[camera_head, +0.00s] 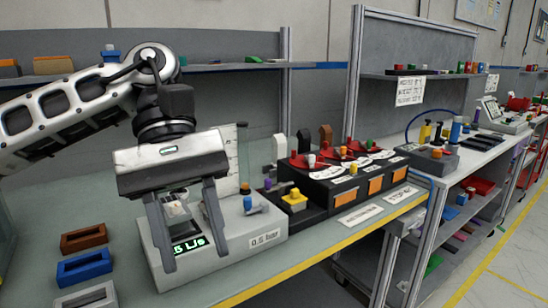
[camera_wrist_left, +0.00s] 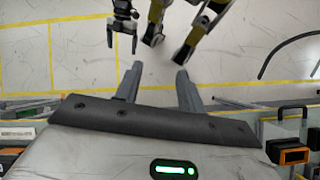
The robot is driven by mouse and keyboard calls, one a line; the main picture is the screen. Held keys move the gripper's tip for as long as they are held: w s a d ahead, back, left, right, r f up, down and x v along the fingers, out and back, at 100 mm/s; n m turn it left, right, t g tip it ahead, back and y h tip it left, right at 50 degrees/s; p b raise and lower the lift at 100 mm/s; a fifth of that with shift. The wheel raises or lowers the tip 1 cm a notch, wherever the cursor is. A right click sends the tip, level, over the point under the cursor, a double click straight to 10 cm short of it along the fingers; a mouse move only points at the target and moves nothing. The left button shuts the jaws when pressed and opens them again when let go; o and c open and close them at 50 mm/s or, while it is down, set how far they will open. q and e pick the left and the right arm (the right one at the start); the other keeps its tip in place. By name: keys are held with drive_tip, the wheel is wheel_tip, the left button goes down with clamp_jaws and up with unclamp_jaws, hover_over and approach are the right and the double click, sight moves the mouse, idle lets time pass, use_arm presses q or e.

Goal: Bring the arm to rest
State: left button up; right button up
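My left arm comes in from the left in the head view. Its gripper (camera_head: 194,256) points down with two grey fingers spread apart and nothing between them. It is in front of the grey box (camera_head: 265,225) labelled "0.5 bar", hiding part of that box and its green readout. Whether the fingers touch the box cannot be told. In the left wrist view the same gripper (camera_wrist_left: 160,70) is open and empty, over pale floor. A dark gripper (camera_wrist_left: 122,45) at the top of that view, apparently my right one, has its fingers apart and empty. The head view does not show it.
Right of the gripper stands a black console (camera_head: 330,190) with red dials and orange windows. Brown, blue (camera_head: 84,267) and grey blocks lie at the bench's front left. A shelf (camera_head: 235,67) runs behind. The yellow-lined floor is clear at lower right.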

use_arm(q)
drive_tip(key=s+d+n+g+h, duration=0.2)
drive_tip(key=d+n+h, duration=1.3)
drive_tip(key=h, duration=0.4)
drive_tip(key=w+a+f+n+t+y, duration=0.4)
drive_tip(key=f+n+t, duration=0.2)
drive_tip(key=n+t, duration=0.9)
drive_tip(key=w+a+f+n+t+y, duration=0.3)
drive_tip(key=w+a+f+n+t, duration=0.3)
drive_tip(key=n+t, duration=0.95)
drive_tip(key=s+a+f+n+g+y, duration=0.3)
drive_tip(key=s+f+n+g+y, duration=0.1)
drive_tip(key=f+n, duration=0.3)
drive_tip(key=s+a+f+n+g+y, duration=0.4)
drive_tip(key=s+f+n, duration=0.1)
drive_tip(key=f, duration=0.5)
drive_tip(key=s+a+f+n+g+y, duration=0.3)
drive_tip(key=s+f+n+g+y, duration=0.1)
drive_tip(key=f+n, duration=0.4)
drive_tip(key=shift+s+a+f+n, duration=0.15)
drive_tip(key=shift+s+f+n, duration=0.2)
drive_tip(key=shift+s+f, duration=0.45)
